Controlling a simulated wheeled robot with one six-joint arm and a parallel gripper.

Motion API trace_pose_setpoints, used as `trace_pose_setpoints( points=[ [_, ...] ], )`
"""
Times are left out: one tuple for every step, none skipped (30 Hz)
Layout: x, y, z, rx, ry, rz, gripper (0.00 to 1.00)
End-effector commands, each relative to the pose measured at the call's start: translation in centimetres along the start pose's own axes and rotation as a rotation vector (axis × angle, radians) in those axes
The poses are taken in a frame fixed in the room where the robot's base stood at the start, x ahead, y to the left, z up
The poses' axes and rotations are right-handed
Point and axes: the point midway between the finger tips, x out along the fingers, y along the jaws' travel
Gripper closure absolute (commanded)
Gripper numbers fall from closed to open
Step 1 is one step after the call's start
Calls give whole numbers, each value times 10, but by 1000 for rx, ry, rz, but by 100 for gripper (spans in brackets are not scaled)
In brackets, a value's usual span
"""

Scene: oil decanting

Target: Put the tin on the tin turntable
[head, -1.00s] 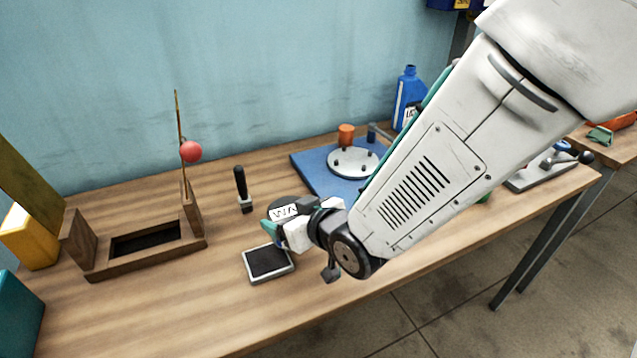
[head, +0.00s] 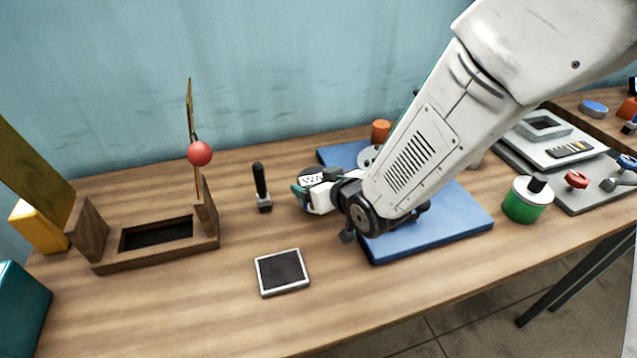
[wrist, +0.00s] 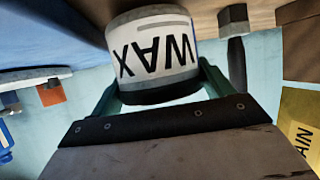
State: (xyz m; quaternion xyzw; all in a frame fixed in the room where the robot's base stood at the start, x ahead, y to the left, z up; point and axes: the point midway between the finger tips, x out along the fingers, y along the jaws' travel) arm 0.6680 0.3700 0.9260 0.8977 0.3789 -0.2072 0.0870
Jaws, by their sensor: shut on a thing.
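My gripper (head: 306,194) is shut on a tin marked WAX (head: 313,179), just left of the blue board. In the wrist view, the white-labelled tin (wrist: 155,55) with a dark end sits between the green fingers of my gripper (wrist: 160,92), its lettering upside down in that picture. The tin turntable (head: 367,156), a pale grey disc on the blue board (head: 455,222), shows only as a sliver at the back. My arm hides most of it. I cannot tell the tin's exact height above the table.
An orange cylinder (head: 381,131) stands by the turntable. A black-handled tool (head: 261,187) stands left of the tin. A framed dark pad (head: 283,272) lies in front. A green-and-white canister (head: 527,200) stands right of the board. A wooden stand (head: 155,255) is at left.

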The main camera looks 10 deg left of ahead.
Motion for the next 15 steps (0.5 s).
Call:
trace_pose_setpoints(
  points=[
    [5, -3, 6, -2, 0, -4, 56],
    [6, -4, 8, -3, 2, -5, 56],
    [7, -5, 10, -3, 3, -7, 56],
    [8, -6, 10, -4, 4, -7, 56],
    [8, -6, 10, -4, 4, -8, 56],
    [8, -6, 9, -4, 5, -8, 56],
    [7, -6, 9, -4, 5, -8, 56],
    [7, -6, 9, -4, 5, -8, 56],
    [7, -6, 9, -4, 5, -7, 56],
    [7, -6, 9, -4, 5, -7, 56],
    [8, -5, 10, -4, 4, -7, 56],
    [8, -5, 11, -3, 4, -6, 56],
    [8, -5, 12, -3, 3, -6, 56],
    [8, -4, 13, -3, 2, -5, 18],
    [8, -4, 12, -3, 2, -5, 6]
  ],
)
